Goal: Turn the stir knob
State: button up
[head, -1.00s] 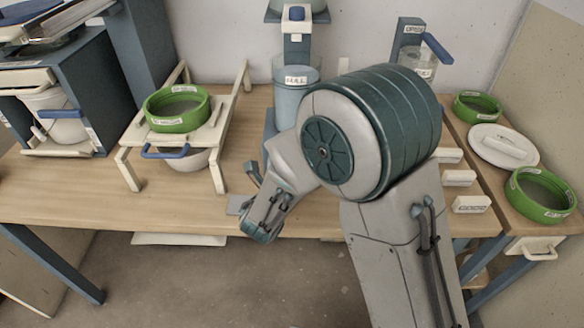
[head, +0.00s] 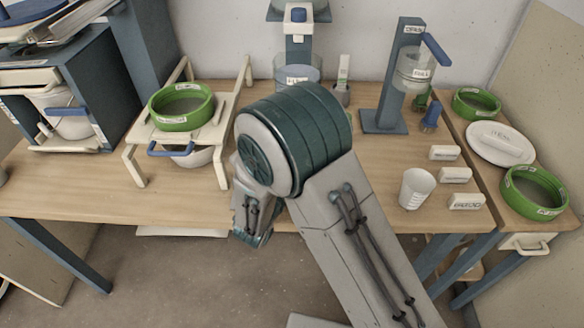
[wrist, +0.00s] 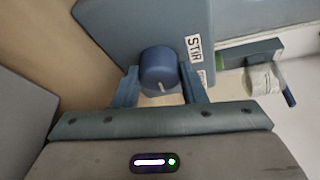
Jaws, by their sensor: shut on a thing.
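The stir knob (wrist: 158,68) is a blue round knob with a pale pointer line, on a blue-grey housing (wrist: 120,22) beside a white label reading STIR (wrist: 193,49). My gripper (wrist: 160,84) has a finger on each side of the knob and is shut on it in the wrist view. The pointer line faces down towards my gripper in that view. In the head view my arm hides the knob and the fingers. A clear vessel (head: 298,73) with a label shows behind my arm.
A drain stand (head: 385,110) with a blue lever holds a labelled clear container. A white cup (head: 416,188) and several labelled blocks (head: 455,174) stand on the right of the table. A green-rimmed sieve (head: 181,106) sits on a rack at left.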

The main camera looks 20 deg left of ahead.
jog(key=shift+a, duration=0.1)
jog(key=o, duration=1)
jog(key=shift+s, duration=0.1)
jog(key=s, duration=0.4)
jog(key=s+a+r, duration=0.1)
jog(key=s, duration=0.4)
jog(key=s+a, duration=0.1)
jog(key=s, duration=0.3)
jog(key=shift+s+r, duration=0.25)
jog(key=shift+r, duration=0.1)
